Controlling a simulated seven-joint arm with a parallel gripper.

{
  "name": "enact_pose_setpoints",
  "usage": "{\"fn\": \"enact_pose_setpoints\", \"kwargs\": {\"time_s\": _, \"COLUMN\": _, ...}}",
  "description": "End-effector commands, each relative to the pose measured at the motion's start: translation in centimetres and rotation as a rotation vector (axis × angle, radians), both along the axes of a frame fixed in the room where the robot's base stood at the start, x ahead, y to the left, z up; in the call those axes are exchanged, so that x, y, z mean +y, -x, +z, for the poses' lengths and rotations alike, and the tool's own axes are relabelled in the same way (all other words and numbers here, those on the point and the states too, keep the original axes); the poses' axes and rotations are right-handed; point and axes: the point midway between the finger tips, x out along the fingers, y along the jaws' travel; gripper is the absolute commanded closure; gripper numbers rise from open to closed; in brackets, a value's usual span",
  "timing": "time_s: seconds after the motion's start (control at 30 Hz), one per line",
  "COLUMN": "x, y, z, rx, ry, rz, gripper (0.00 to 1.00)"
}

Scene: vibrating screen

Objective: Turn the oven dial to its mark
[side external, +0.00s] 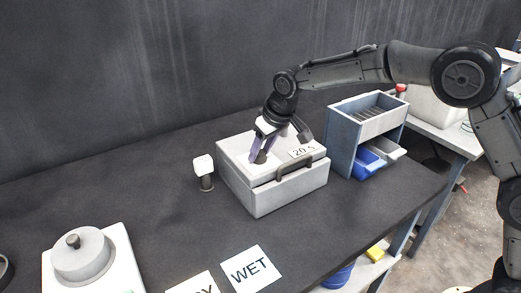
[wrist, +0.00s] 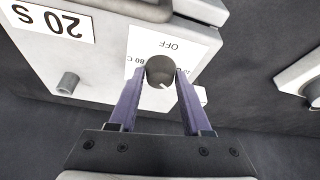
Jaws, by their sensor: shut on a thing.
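The oven (side external: 262,202) is a pale grey box with a dark handle (side external: 294,167), standing on the dark bench. Its dial (wrist: 160,69) is a dark round knob with a small white pointer line at its lower right in the wrist view. A white scale plate (wrist: 185,60) behind it reads "OFF" and "80 C" upside down; other lettering is partly hidden by the dial and fingers. My gripper (wrist: 157,78) has its two purple fingers shut on the dial's sides. In the side view my gripper (side external: 259,156) points down onto the oven's top, mostly hiding the dial.
A "20 S" label (wrist: 62,22) and a small grey knob (wrist: 68,82) are on the oven. A white-capped post (side external: 204,168) stands left of it. A blue-grey rack (side external: 343,145) with bins stands close right. A lidded round vessel (side external: 81,258) and "WET" card (side external: 250,269) lie in front.

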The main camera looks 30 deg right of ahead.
Motion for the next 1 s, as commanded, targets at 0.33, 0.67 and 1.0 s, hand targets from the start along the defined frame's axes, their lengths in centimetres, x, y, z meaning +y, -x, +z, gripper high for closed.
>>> {"fn": "enact_pose_setpoints", "kwargs": {"time_s": 0.33, "x": -0.28, "y": -0.15, "z": 0.06, "rx": -0.001, "ry": -0.001, "rz": 0.327, "gripper": 1.0}}
{"fn": "enact_pose_setpoints", "kwargs": {"time_s": 0.67, "x": -0.42, "y": -0.3, "z": 0.01, "rx": -0.001, "ry": 0.0, "rz": 0.642, "gripper": 1.0}}
{"fn": "enact_pose_setpoints", "kwargs": {"time_s": 1.0, "x": -0.5, "y": -0.47, "z": 0.0, "rx": -0.002, "ry": 0.001, "rz": 0.968, "gripper": 1.0}}
